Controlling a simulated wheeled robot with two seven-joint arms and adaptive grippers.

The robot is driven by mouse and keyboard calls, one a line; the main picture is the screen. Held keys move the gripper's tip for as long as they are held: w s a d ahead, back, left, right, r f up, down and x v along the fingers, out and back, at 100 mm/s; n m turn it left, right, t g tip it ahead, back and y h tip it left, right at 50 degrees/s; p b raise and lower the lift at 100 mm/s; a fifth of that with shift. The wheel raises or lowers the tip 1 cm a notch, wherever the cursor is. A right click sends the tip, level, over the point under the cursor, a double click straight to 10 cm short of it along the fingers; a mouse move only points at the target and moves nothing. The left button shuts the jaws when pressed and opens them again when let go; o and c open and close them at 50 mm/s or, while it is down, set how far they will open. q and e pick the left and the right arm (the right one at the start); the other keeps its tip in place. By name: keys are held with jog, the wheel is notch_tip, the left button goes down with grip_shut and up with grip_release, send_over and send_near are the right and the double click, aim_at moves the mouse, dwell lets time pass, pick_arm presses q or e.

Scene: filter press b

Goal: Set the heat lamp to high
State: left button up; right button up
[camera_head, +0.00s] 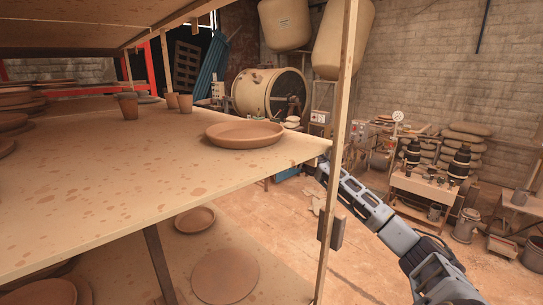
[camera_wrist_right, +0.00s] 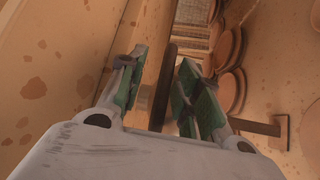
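No heat lamp that I can identify shows in either view, and no marked control for it is legible. My right arm comes in from the lower right in the head view, and its far end (camera_head: 325,168) is partly hidden behind the wooden post at the shelf corner. In the right wrist view my right gripper (camera_wrist_right: 163,90) has its two green-padded fingers apart. A dark upright bar (camera_wrist_right: 168,75) shows between or beyond them; I cannot tell whether they touch it. A small brown block (camera_head: 337,232) is on the post below the shelf. My left gripper is out of view.
A wooden shelf (camera_head: 110,190) fills the left, with a clay dish (camera_head: 245,133) near its corner and more pottery below. The wooden post (camera_head: 340,120) stands close to my right arm. Open floor (camera_head: 370,275) lies right of it, before a bench (camera_head: 425,188).

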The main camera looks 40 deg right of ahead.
jog(key=v, duration=1.1)
jog(key=shift+s+d, duration=0.25)
dwell(0.6)
jog(key=shift+r, duration=0.1)
dwell(0.6)
